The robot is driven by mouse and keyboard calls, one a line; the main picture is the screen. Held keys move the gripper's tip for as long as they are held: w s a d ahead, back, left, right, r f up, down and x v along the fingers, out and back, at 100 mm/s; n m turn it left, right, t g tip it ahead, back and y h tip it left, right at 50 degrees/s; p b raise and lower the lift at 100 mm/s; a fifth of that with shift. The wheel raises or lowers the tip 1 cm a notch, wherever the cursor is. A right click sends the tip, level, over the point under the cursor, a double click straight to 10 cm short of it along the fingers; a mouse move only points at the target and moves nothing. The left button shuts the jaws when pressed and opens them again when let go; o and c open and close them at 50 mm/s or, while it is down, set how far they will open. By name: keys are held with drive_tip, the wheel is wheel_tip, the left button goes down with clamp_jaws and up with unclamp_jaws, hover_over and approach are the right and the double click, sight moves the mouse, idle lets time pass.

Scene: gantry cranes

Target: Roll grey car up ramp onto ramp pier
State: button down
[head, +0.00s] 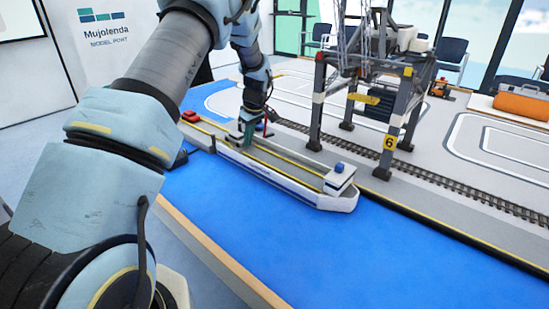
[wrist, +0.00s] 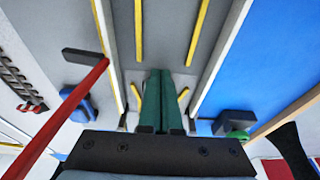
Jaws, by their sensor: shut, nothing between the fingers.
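My gripper (head: 248,139) is over the left part of a long white-sided ship (head: 290,187), close above or at its grey deck. In the wrist view its green fingers (wrist: 160,82) are shut together and empty, between the ship's two pale side walls. Yellow lines run along the deck. I cannot make out the grey car in either view; it may be hidden by the fingers or arm. The ramp is not clearly visible. A grey pier (head: 199,138) lies beyond the ship's left end, with a red car-like object (head: 190,116) on it.
Blue water (head: 235,235) lies in front of the ship. A gantry crane (head: 366,70) stands behind it beside rails (head: 440,182). A white and blue block (head: 340,178) sits at the ship's right end. A red bar (wrist: 65,110) passes close left of my gripper.

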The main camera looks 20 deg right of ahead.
sight(222, 134)
drive_tip(key=shift+w+a, duration=1.15)
drive_tip(key=shift+w, duration=0.95)
drive_tip(key=shift+w+a, duration=1.2)
drive_tip(key=shift+w, duration=0.9)
drive_tip(key=shift+w+a, duration=1.15)
drive_tip(key=shift+w, duration=0.95)
drive_tip(key=shift+s+d, duration=0.1)
drive_tip(key=shift+s, duration=0.05)
drive_tip(key=shift+s+d+r, duration=0.2)
drive_tip(key=shift+s+r, duration=0.05)
drive_tip(key=shift+s, duration=0.15)
drive_tip(key=w+a+p+v, duration=0.1)
drive_tip(key=w+p+v, duration=0.1)
drive_tip(key=p+v, duration=0.3)
drive_tip(key=v, duration=0.5)
drive_tip(key=shift+a+r, duration=0.1)
